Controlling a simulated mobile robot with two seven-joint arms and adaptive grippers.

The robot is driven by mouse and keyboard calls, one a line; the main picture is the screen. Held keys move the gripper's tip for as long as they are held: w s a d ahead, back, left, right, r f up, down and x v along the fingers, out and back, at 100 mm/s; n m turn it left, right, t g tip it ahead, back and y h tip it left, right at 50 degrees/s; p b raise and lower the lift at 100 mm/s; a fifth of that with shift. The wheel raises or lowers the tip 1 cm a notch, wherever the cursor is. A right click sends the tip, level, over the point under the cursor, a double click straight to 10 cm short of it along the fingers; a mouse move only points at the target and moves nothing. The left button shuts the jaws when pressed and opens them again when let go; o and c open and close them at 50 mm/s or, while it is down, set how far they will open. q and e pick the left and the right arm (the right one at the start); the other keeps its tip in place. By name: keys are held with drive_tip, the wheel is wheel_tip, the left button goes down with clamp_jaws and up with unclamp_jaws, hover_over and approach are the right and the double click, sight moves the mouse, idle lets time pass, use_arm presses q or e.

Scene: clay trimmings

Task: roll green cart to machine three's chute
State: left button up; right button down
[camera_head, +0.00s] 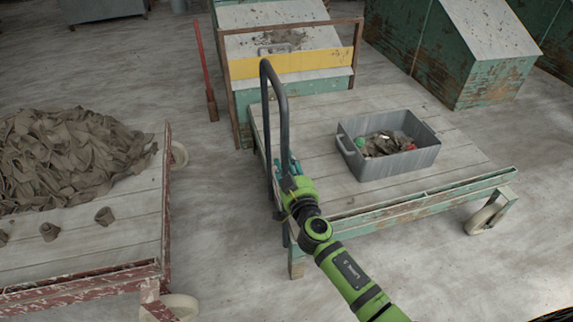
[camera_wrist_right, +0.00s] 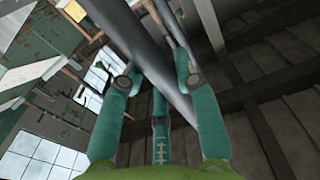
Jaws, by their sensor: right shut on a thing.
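The green cart (camera_head: 425,205) has a plank deck, a worn green frame and a dark upright hoop handle (camera_head: 284,110) at its left end. My right gripper (camera_head: 288,170) is shut on the handle, low on its near side. In the right wrist view, the teal fingers (camera_wrist_right: 158,78) close around the grey handle bar (camera_wrist_right: 143,38). A machine with a yellow band (camera_head: 290,62) and a pale sloping top stands just behind the cart's far left corner. No number shows on it, and I cannot tell which part is its chute. My left gripper is out of view.
A grey crate (camera_head: 400,168) with scraps rides on the cart. A red-framed cart (camera_head: 85,275) with a clay heap (camera_head: 70,155) stands at left. A red-handled tool (camera_head: 206,75) stands by the machine. Another green machine (camera_head: 455,60) is behind right. Bare floor separates the carts.

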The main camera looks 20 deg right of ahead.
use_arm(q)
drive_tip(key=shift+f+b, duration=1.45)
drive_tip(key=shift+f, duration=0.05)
use_arm(e)
drive_tip(key=a, duration=0.8)
drive_tip(key=shift+a, duration=0.3)
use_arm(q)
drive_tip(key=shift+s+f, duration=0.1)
use_arm(e)
drive_tip(key=shift+f, duration=0.15)
